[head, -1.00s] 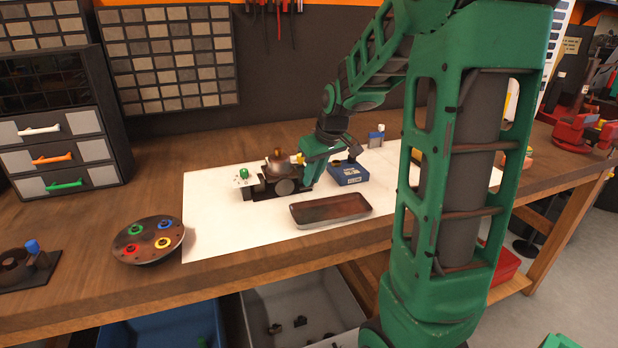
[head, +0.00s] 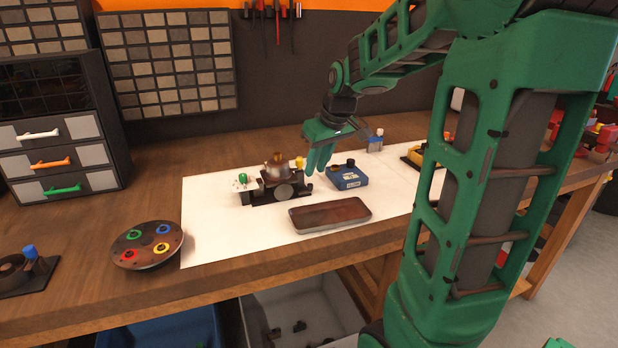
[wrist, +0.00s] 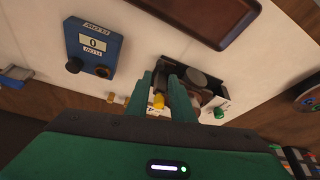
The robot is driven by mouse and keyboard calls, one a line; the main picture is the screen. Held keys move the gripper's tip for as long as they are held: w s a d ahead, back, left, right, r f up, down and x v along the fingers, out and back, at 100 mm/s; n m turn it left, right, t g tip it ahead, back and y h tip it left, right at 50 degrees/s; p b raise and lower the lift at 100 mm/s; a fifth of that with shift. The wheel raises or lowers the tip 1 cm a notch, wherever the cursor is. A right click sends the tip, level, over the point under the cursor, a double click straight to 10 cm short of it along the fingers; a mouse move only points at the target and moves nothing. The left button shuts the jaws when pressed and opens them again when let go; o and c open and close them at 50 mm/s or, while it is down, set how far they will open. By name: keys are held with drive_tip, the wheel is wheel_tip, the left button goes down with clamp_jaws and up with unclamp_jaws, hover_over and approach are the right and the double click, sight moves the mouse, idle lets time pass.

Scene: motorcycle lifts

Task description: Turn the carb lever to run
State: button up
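The carburetor (head: 278,183) sits in a dark fixture on the white mat. It has a yellow-tipped lever (head: 299,162) on its right and a green knob (head: 242,177) at its left end. In the wrist view the yellow tip (wrist: 158,101) shows in the gap between my fingers, and the green knob (wrist: 219,113) is to the right. My gripper (head: 316,174) is open and empty, raised just right of the carburetor, apart from it in the head view. The fingers also show in the wrist view (wrist: 161,76) and cover part of the carburetor. I cannot read any lever marking.
A blue meter box (head: 348,178) stands right of the carburetor; its display (wrist: 93,44) reads 0. A brown tray (head: 330,216) lies in front. A round dish with coloured rings (head: 147,244) is at left. The mat's left part is clear.

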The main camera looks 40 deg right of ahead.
drive_tip(key=shift+v, duration=2.25)
drive_tip(key=s+a+f+m+g, duration=0.1)
drive_tip(key=s+a+f+m, duration=0.1)
drive_tip(key=s, duration=0.6)
drive_tip(key=s+a+f+m+g, duration=0.1)
drive_tip(key=s+f+m+g, duration=0.1)
drive_tip(key=s+f, duration=0.3)
drive_tip(key=s+a+f+m+g, duration=0.1)
drive_tip(key=s+a+f+m, duration=0.1)
drive_tip(key=s, duration=1.1)
drive_tip(key=shift+s+a+f+g, duration=0.15)
drive_tip(key=shift+a+f+g, duration=0.25)
drive_tip(key=shift+f, duration=0.35)
drive_tip(key=shift+w+f, duration=0.25)
drive_tip(key=shift+w, duration=0.35)
drive_tip(key=shift+o, duration=0.4)
